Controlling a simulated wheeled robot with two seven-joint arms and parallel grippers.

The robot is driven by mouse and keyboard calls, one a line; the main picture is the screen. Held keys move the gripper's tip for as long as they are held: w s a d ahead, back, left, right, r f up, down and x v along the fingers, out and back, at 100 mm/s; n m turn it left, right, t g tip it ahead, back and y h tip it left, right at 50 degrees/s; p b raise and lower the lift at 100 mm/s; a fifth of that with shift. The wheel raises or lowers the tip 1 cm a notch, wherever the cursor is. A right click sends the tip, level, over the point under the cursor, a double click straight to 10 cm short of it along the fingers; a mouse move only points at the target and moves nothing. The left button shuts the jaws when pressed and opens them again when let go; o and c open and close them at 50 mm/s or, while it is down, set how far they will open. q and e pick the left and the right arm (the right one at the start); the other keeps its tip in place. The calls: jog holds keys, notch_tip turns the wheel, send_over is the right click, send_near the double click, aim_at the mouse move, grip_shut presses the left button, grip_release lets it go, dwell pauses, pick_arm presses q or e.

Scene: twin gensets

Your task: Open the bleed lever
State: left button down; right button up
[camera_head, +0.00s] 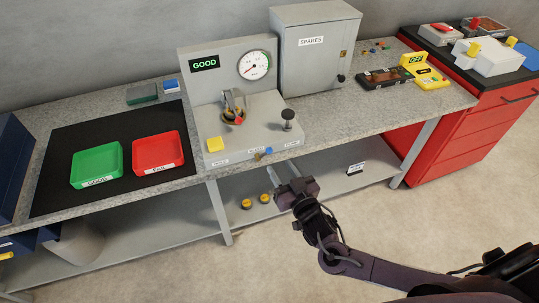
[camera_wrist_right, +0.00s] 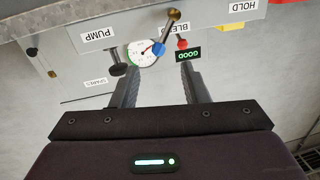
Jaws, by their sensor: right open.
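The bleed lever (camera_head: 264,153), a small brass lever with a blue end, sits on the front face of the grey test rig (camera_head: 235,137), by the BLEED label. In the right wrist view, which is upside down, the bleed lever (camera_wrist_right: 169,30) shows its brass rod and blue tip ahead of the fingers. My right gripper (camera_head: 281,171) is open and empty, just in front of and below the lever; it also shows in the wrist view (camera_wrist_right: 158,72). The blue tip appears between the finger lines; whether it is within their reach I cannot tell. My left gripper is out of view.
The rig has a gauge (camera_head: 254,65), a GOOD display (camera_head: 204,64), a black pump knob (camera_head: 288,115) and a yellow block (camera_head: 215,144). Green (camera_head: 97,165) and red (camera_head: 158,152) trays lie left. A SPARES cabinet (camera_head: 316,60) stands behind. A shelf (camera_head: 330,180) runs below.

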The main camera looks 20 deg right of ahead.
aim_at(264, 154)
jog(key=w, duration=0.7)
jog(key=shift+a+p, duration=0.35)
jog(key=shift+a, duration=0.1)
jog(key=shift+f, duration=0.1)
